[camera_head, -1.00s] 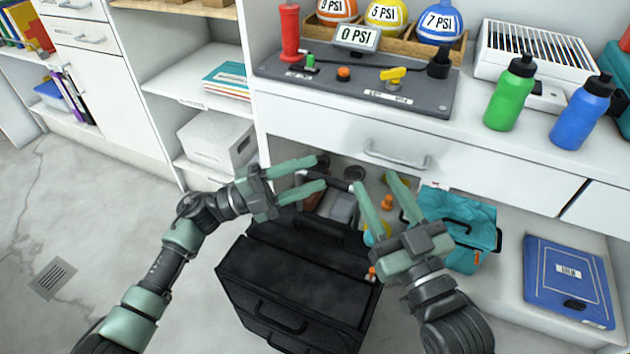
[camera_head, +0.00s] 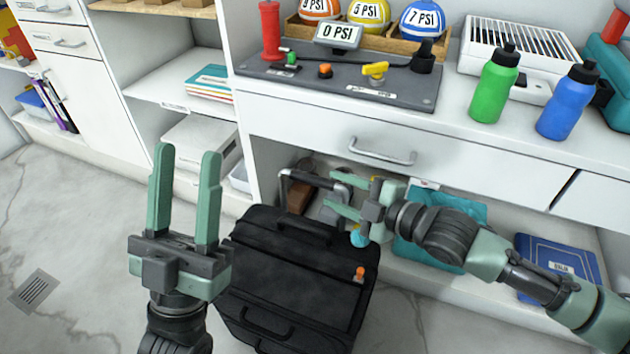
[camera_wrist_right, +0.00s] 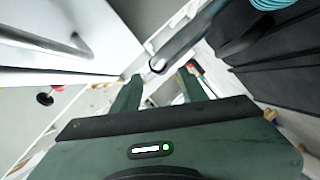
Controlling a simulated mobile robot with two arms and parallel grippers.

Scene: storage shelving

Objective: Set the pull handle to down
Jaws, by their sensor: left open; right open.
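The pull handle (camera_head: 312,178) stands raised at the back of the black case (camera_head: 300,265), with its bar above the case's top. My right gripper (camera_head: 335,194) is open at the right end of the handle and comes in from the right. In the right wrist view, the grey handle bar (camera_wrist_right: 190,35) runs diagonally, and its near end lies just ahead of my open fingers (camera_wrist_right: 158,80). I cannot tell whether they touch it. My left gripper (camera_head: 187,152) is open and empty, to the left of the case, with its fingers pointing up the picture.
The lower shelf behind the case holds a teal bag (camera_head: 470,215) and a blue folder (camera_head: 558,262). A white drawer with a metal handle (camera_head: 382,152) hangs above. Green (camera_head: 495,88) and blue bottles (camera_head: 566,103) stand on the counter. The floor left of the case is clear.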

